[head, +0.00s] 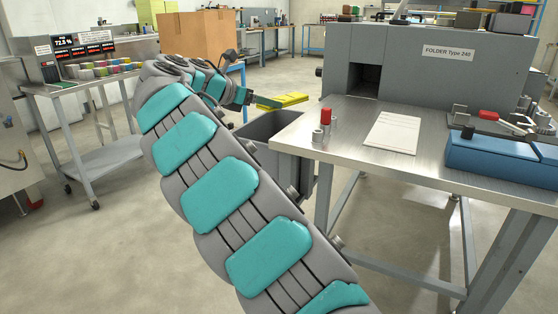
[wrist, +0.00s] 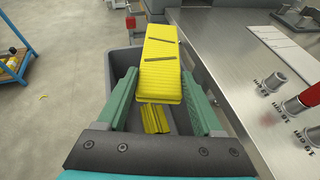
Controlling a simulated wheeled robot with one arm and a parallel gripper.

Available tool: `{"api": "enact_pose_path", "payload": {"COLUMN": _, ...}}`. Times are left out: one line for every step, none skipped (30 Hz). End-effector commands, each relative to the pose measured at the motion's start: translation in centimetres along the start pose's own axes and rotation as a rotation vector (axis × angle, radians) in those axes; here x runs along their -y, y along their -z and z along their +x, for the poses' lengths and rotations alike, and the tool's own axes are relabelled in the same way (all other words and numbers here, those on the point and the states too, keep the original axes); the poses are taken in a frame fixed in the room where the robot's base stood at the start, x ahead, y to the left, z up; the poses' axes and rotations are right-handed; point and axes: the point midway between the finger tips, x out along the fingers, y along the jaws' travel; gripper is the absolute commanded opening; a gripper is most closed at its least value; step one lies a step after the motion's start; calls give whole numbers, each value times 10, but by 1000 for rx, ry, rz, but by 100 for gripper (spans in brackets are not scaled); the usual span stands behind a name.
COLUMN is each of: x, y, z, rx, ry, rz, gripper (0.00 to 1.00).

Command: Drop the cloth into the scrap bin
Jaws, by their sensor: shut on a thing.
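The yellow cloth (wrist: 160,62) is a folded, ribbed pad with two dark stripes. My gripper (wrist: 160,84) is shut on its near end, with one green finger at each side. In the head view the cloth (head: 284,100) sticks out from my gripper (head: 254,99) above the grey scrap bin (head: 262,128). Another yellow ribbed piece (wrist: 155,120) shows lower down between the fingers, seemingly inside the bin. My arm hides part of the bin in the head view.
A steel table (head: 345,160) stands close to the bin's right side. It carries a red-topped post (head: 326,117), a white sheet (head: 393,132), a blue box (head: 500,158) and the grey folder machine (head: 420,65). A cart (head: 110,157) stands left; open floor lies between.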

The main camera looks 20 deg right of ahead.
Motion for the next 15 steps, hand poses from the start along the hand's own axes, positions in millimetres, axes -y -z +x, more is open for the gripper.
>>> {"api": "enact_pose_path", "payload": {"x": 0, "y": 2, "z": 1, "rx": 0, "ry": 1, "rz": -1, "gripper": 17}}
{"api": "enact_pose_path", "payload": {"x": 0, "y": 4, "z": 2, "rx": 0, "ry": 1, "rz": -2, "gripper": 17}}
{"api": "enact_pose_path", "payload": {"x": 0, "y": 7, "z": 3, "rx": -1, "ry": 2, "rz": -3, "gripper": 17}}
{"api": "enact_pose_path", "payload": {"x": 1, "y": 9, "z": 4, "rx": -1, "ry": 2, "rz": -3, "gripper": 17}}
{"api": "enact_pose_path", "payload": {"x": 1, "y": 12, "z": 6, "rx": -1, "ry": 3, "rz": -3, "gripper": 17}}
{"api": "enact_pose_path", "payload": {"x": 1, "y": 15, "z": 7, "rx": -1, "ry": 4, "rz": -3, "gripper": 17}}
{"api": "enact_pose_path", "payload": {"x": 2, "y": 18, "z": 8, "rx": -1, "ry": 5, "rz": -3, "gripper": 17}}
{"api": "enact_pose_path", "payload": {"x": 1, "y": 22, "z": 10, "rx": -1, "ry": 4, "rz": -3, "gripper": 17}}
{"api": "enact_pose_path", "payload": {"x": 1, "y": 27, "z": 12, "rx": -1, "ry": 3, "rz": -3, "gripper": 17}}
{"api": "enact_pose_path", "payload": {"x": 1, "y": 31, "z": 13, "rx": -1, "ry": 3, "rz": -3, "gripper": 17}}
{"api": "enact_pose_path", "payload": {"x": 1, "y": 34, "z": 14, "rx": -1, "ry": 3, "rz": -3, "gripper": 17}}
{"api": "enact_pose_path", "payload": {"x": 1, "y": 39, "z": 16, "rx": 0, "ry": 3, "rz": -3, "gripper": 17}}
{"api": "enact_pose_path", "payload": {"x": 0, "y": 45, "z": 19, "rx": -1, "ry": 1, "rz": -2, "gripper": 17}}
{"api": "enact_pose_path", "payload": {"x": 0, "y": 48, "z": 20, "rx": -1, "ry": 0, "rz": -1, "gripper": 17}}
{"api": "enact_pose_path", "payload": {"x": 0, "y": 50, "z": 21, "rx": -1, "ry": 0, "rz": 0, "gripper": 17}}
